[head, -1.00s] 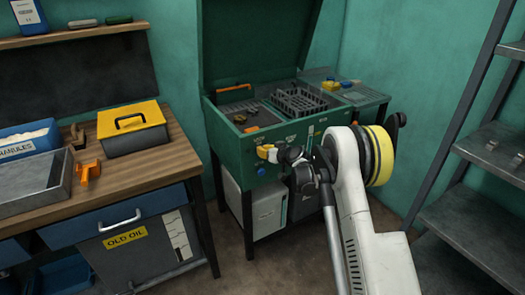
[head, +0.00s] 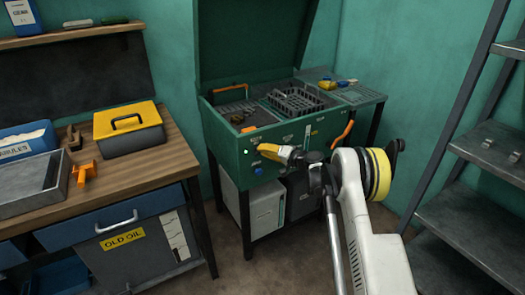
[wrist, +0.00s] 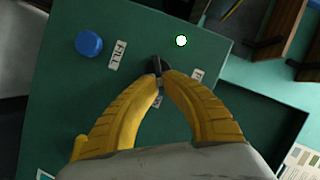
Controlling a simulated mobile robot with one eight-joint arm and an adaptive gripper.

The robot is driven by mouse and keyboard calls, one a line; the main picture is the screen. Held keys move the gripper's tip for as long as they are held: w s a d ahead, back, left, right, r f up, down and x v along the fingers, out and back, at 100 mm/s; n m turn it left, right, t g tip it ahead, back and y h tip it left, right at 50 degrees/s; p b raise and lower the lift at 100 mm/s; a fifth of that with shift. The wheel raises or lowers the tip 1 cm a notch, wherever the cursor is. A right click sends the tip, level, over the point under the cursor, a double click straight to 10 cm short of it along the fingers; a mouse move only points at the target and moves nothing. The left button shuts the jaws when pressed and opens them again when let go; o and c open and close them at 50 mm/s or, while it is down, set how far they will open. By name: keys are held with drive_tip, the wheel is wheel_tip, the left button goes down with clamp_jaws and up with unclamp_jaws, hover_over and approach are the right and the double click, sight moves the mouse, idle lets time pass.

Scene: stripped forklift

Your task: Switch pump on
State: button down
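The green parts washer (head: 226,160) stands against the wall with its lid raised. Its front panel (wrist: 65,125) carries a blue knob (wrist: 89,43) beside a FILL label, and a round light (wrist: 181,41) that glows white with a green rim. The light also shows in the head view (head: 246,151). My gripper (wrist: 158,68) is at the panel, its yellow fingers bowed and their dark tips together between the knob and the light. I see nothing clearly held. The fingers partly cover other labels, and I cannot make out the pump switch itself.
A wooden workbench (head: 168,153) with a yellow toolbox (head: 128,130) stands to the left. A metal shelf rack (head: 470,215) stands to the right. An orange handle (head: 343,135) shows on the washer's right. Floor is free in front of the washer.

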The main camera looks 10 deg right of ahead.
drive_tip(key=shift+f+m+y, duration=0.2)
drive_tip(key=shift+m+y, duration=0.3)
drive_tip(key=shift+m, duration=0.4)
drive_tip(key=shift+t, duration=0.3)
drive_tip(key=c, duration=1.5)
unclamp_jaws()
drive_tip(key=shift+c, duration=0.2)
drive_tip(key=v, duration=1.2)
drive_tip(key=shift+w+d, duration=0.1)
